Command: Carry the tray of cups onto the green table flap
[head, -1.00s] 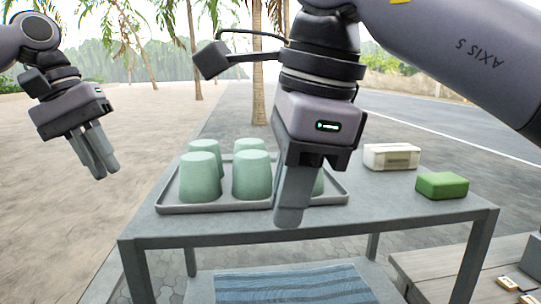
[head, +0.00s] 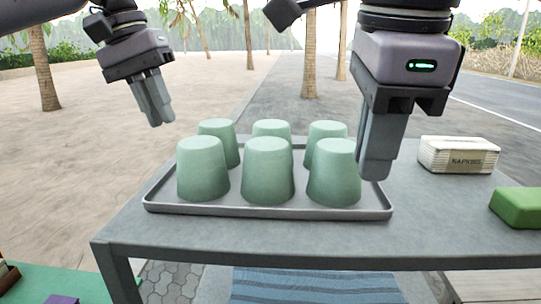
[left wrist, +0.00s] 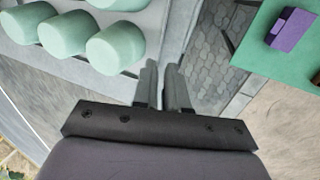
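The grey tray (head: 265,211) lies flat on a grey table, bearing several upside-down pale green cups (head: 266,172) in two rows. Part of it shows in the left wrist view with cups (left wrist: 115,46). The green table flap (head: 85,284) shows at the lower left, and at the upper right of the left wrist view (left wrist: 252,52). My left gripper (head: 160,120) hangs empty left of the tray, its fingers a narrow gap apart. My right gripper (head: 378,176) points down at the tray's right end, overlapping the rightmost front cup; its finger gap and any contact are hidden.
A purple item (head: 62,299) lies on the green surface. A blue striped cloth (head: 315,286) lies below the table.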

